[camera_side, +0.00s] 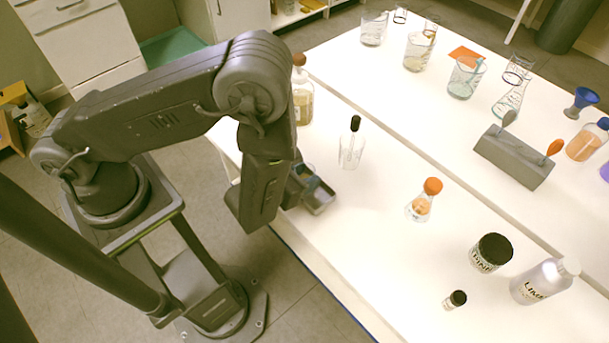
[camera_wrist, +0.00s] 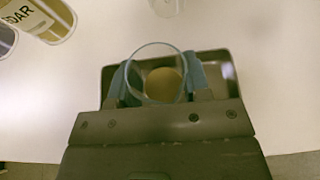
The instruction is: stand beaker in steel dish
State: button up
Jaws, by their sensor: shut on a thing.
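My gripper (camera_side: 302,182) points down at the near left edge of the white table. It is shut on a clear glass beaker (camera_wrist: 138,54), whose round rim shows between the two blue-grey fingers in the wrist view, where my gripper (camera_wrist: 160,80) also shows. A yellow-brown round patch shows inside the beaker. The steel dish (camera_side: 322,203) is a small grey rectangular tray under the gripper. In the wrist view the dish (camera_wrist: 230,70) spreads behind and around the beaker. I cannot tell whether the beaker's base touches the dish. In the side view the gripper hides most of the beaker.
A clear bottle with a black top (camera_side: 351,150) stands close to the right of the dish. An orange-stoppered flask (camera_side: 422,205) is farther right. The table between them is clear.

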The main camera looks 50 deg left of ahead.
jog(key=shift+f, duration=0.2)
jog(key=shift+f, duration=0.1)
jog(key=o, duration=1)
